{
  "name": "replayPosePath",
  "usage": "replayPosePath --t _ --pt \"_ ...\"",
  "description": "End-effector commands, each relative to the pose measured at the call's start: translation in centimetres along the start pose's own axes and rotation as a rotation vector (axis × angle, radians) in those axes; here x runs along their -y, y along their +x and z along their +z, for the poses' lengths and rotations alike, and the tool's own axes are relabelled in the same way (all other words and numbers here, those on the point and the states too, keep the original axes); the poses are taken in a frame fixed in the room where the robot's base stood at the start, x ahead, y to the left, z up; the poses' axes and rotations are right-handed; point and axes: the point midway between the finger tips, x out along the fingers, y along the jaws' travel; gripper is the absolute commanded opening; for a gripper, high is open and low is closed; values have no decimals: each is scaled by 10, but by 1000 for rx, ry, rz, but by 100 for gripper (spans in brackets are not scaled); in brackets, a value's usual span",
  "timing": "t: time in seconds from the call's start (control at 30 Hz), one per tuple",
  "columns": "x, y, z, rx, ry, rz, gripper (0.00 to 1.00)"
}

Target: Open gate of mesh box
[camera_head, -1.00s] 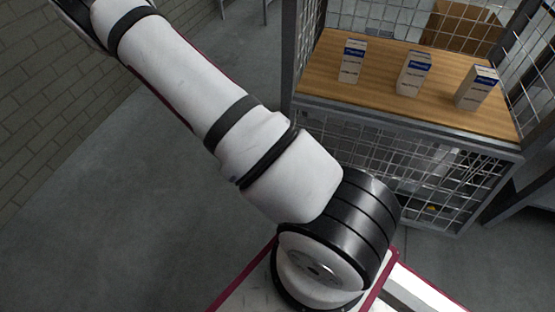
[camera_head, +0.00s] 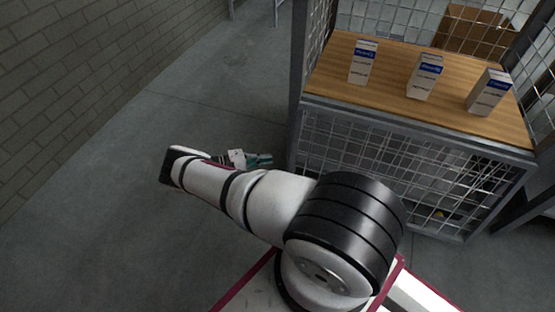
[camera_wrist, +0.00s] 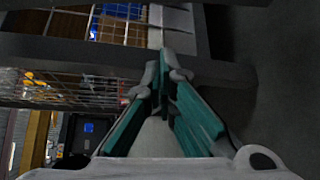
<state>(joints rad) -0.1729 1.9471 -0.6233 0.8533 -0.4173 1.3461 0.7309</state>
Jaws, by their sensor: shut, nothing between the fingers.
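The mesh box (camera_head: 297,95) has a grey metal frame and wire-mesh sides. It stands at the upper right in the head view. Its lower front mesh panel (camera_head: 350,148) sits below a wooden shelf and looks closed; I cannot make out a latch. My gripper (camera_head: 255,160) has teal fingers and is partly hidden behind my own arm, just left of the box's front left post. In the wrist view my gripper (camera_wrist: 163,72) has its fingers together and empty. The tips lie in front of a grey frame bar (camera_wrist: 75,52); whether they touch it I cannot tell.
White and blue cartons (camera_head: 363,62) stand on the wooden shelf (camera_head: 390,92). A cardboard box (camera_head: 470,30) is behind. A brick wall (camera_head: 80,80) runs along the left. Grey floor (camera_head: 190,110) between wall and box is free.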

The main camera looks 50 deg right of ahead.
Motion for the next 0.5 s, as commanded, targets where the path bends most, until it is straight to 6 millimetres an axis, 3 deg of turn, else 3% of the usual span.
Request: replayPosePath --t 0.5 --pt "0 93 2 6 0 1 0"
